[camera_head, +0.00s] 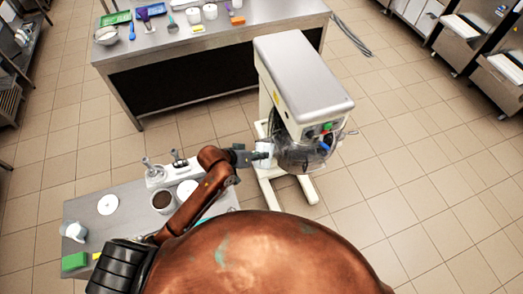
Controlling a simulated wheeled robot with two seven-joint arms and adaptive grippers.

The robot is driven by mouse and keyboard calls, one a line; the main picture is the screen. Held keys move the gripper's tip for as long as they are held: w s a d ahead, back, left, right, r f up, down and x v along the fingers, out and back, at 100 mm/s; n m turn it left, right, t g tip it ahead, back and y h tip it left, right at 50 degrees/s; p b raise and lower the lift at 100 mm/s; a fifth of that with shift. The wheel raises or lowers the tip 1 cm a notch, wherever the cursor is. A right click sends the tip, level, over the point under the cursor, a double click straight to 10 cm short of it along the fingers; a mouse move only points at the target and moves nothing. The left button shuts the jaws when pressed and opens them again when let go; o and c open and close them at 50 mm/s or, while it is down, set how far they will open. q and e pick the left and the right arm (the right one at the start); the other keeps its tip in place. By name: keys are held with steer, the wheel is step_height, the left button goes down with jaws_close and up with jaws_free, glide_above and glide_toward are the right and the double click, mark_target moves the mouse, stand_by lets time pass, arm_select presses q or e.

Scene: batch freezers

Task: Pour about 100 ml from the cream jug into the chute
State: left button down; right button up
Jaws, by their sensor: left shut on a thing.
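My left arm reaches from the lower left across the near table to the mixer. My left gripper (250,156) is shut on a small pale vessel (265,148), which looks like the cream jug. The vessel is at the left side of the mixer's clear bowl guard (296,158). Its contents and exact tilt are too small to tell. The chute is not clearly distinguishable at the guard. My right gripper is not in view.
The near table (130,225) holds a tub with dark contents (163,201), a white disc (108,204), a white jug-like vessel (73,231) and a green block (75,261). The mixer (303,75) stands on the floor. A rear counter (230,28) holds trays and tools. Floor at right is clear.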

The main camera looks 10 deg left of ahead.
arm_select(q)
steer(key=shift+w+d+r, duration=0.1)
steer(key=shift+w, duration=0.2)
steer(key=shift+w+d+f, duration=0.1)
steer(key=shift+w+f, duration=0.1)
steer(key=shift+w, duration=0.2)
steer(key=shift+w+f, duration=0.1)
steer(key=shift+w, duration=0.1)
steer(key=shift+s, duration=0.1)
steer(key=shift+s+r, duration=0.2)
steer(key=shift+s, duration=0.2)
steer(key=shift+w+f, duration=0.1)
steer(key=shift+w, duration=0.15)
steer(key=shift+s, duration=0.15)
steer(key=shift+s+d+f+m+t+b, duration=0.1)
steer(key=shift+s+f+m+t+b, duration=0.25)
steer(key=shift+b, duration=0.3)
steer(key=shift+r+t, duration=0.15)
steer(key=shift+t, duration=0.1)
steer(key=shift+s+r+b, duration=0.2)
steer(key=shift+s+b, duration=0.05)
steer(key=shift+b, duration=0.1)
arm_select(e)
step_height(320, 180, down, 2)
arm_select(q)
steer(key=shift+w, duration=0.1)
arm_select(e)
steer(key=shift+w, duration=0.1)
